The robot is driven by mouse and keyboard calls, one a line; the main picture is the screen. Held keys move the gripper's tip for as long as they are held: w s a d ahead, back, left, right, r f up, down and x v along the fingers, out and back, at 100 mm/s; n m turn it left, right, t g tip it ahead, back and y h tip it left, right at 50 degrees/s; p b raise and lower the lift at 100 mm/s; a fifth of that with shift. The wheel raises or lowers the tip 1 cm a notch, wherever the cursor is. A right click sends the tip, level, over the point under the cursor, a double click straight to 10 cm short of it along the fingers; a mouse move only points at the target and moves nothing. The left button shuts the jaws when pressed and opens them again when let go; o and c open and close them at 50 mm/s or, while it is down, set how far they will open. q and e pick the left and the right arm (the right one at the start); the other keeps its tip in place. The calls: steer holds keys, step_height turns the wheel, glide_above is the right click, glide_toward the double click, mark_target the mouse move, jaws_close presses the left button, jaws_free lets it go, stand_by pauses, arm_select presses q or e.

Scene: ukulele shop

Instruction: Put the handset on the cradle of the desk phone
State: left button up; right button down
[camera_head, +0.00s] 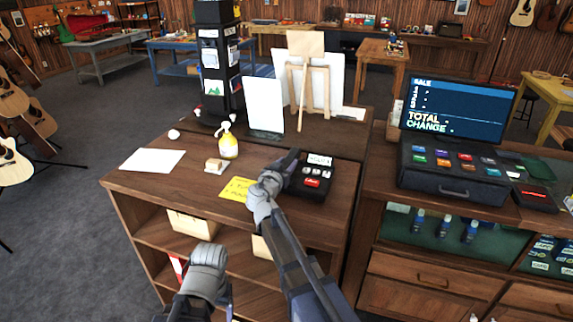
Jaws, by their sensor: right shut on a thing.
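The black desk phone (318,181) sits on the wooden counter, with white, grey and red keys on its right part. The dark handset (291,158) shows as a slanted bar at the phone's left side, over the cradle area. My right gripper (276,175) is at the phone's left edge and is shut on the handset. The gripper and wrist hide part of the handset and cradle, so I cannot tell whether they touch. My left gripper (208,268) is low in front of the counter, away from the phone; its fingers are not clearly seen.
A yellow note (238,189) lies left of my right gripper. A cash register (455,172) is on the right counter.

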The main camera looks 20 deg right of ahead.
steer(key=shift+s+f+b, duration=0.35)
steer(key=shift+b, duration=0.1)
steer(key=shift+s+a+f, duration=0.1)
steer(key=shift+s+f, duration=0.05)
steer(key=shift+s, duration=0.05)
steer(key=shift+s+f+b, duration=0.1)
steer(key=shift+s+b, duration=0.25)
steer(key=shift+b, duration=0.1)
steer(key=shift+c, duration=1.6)
jaws_free()
steer(key=shift+s+a, duration=0.1)
steer(key=shift+s, duration=0.15)
steer(key=shift+t, duration=0.3)
steer(key=v, duration=0.2)
steer(key=p+v, duration=0.1)
steer(key=v, duration=0.1)
steer(key=r+v, duration=0.1)
steer(key=v, duration=0.1)
steer(key=shift+a+p, duration=0.3)
steer(key=shift+p, duration=0.1)
steer(key=shift+a+r, duration=0.15)
steer(key=shift+a, duration=0.05)
steer(key=shift+r, duration=0.15)
steer(key=shift+a+p, duration=0.1)
steer(key=shift+p, duration=0.2)
